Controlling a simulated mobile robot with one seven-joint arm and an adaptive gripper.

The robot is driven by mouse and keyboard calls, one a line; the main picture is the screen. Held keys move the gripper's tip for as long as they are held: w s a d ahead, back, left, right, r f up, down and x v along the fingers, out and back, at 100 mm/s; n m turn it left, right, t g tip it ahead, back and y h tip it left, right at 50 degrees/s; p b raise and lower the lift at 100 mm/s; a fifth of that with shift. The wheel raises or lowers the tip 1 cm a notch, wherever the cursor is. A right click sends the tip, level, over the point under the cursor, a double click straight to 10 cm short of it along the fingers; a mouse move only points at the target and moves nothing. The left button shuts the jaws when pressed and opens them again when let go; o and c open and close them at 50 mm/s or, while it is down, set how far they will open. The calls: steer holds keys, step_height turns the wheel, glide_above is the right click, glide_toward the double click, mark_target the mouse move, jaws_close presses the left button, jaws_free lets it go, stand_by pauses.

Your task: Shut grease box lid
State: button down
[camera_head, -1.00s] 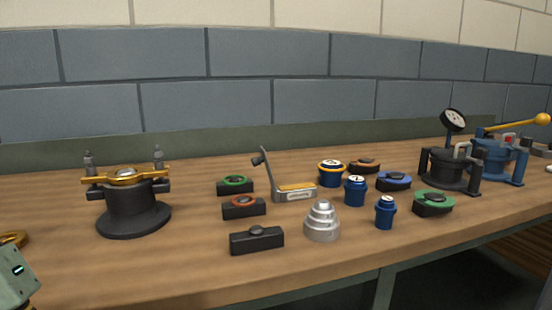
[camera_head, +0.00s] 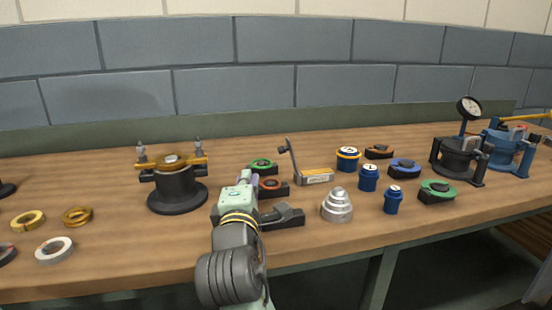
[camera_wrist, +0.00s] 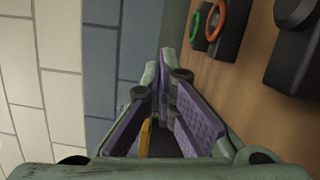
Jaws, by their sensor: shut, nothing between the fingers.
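The grease box (camera_head: 316,179) is a small low grey box with a yellow-orange top and a pale label, in the middle of the bench in the head view. Its lid (camera_head: 292,158) stands up at the left end, leaning slightly left, with a dark tab at its top. My gripper (camera_head: 254,181) is left of the box and nearer the front, apart from the lid. In the wrist view its purple-padded fingers are closed together with nothing between them. A yellow strip shows behind the fingers; I cannot tell what it is.
Close to my gripper are black blocks with a green ring (camera_head: 262,164) and an orange ring (camera_head: 271,184). A stepped silver cone (camera_head: 337,206) and blue canisters (camera_head: 368,177) stand to the right. A black fixture with a gold bar (camera_head: 176,190) stands left.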

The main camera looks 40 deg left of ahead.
steer(key=p+x, duration=0.1)
steer(key=x, duration=0.8)
steer(key=shift+w+a+r, duration=0.1)
steer(key=shift+w+a, duration=0.1)
steer(key=w+d, duration=0.1)
steer(key=w+d+p, duration=0.1)
steer(key=shift+w+r, duration=0.25)
steer(key=shift+w, duration=0.05)
steer(key=shift+w+d, duration=0.2)
steer(key=shift+w, duration=0.1)
